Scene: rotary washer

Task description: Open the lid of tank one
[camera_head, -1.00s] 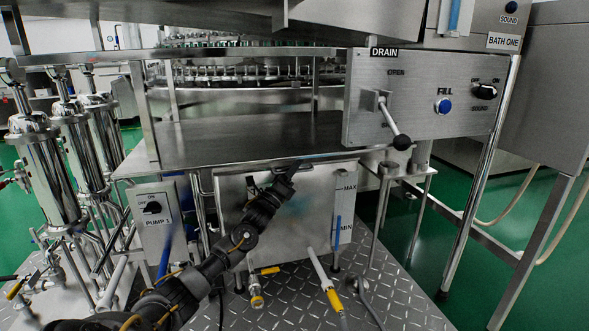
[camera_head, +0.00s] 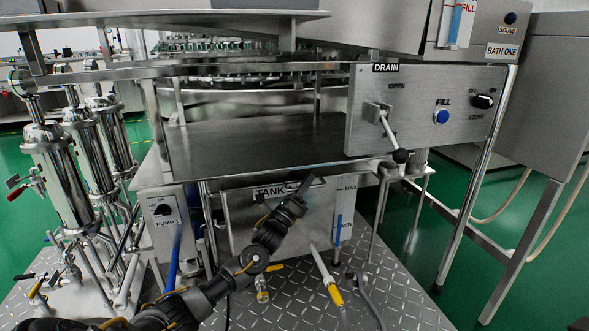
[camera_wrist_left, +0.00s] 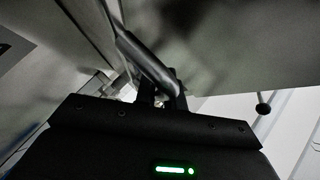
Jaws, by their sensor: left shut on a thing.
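Tank one (camera_head: 285,225) is a grey metal box under the machine's wide shelf. Its front bears a TANK label, partly covered by my arm, and MAX and MIN marks at its right. My left gripper (camera_head: 310,183) is at the tank's upper front edge, just below the shelf. In the left wrist view, the gripper's fingers (camera_wrist_left: 162,98) are shut on a grey bar-like handle (camera_wrist_left: 150,58), close to a metal surface. How far the lid is raised cannot be told. My right gripper is not in view.
The metal shelf (camera_head: 240,147) overhangs the tank closely. A panel with a drain lever (camera_head: 391,136) stands at the right. A pump box (camera_head: 163,222) and shiny cylinders (camera_head: 70,185) stand at the left. A yellow-ended hose (camera_head: 331,284) lies in front.

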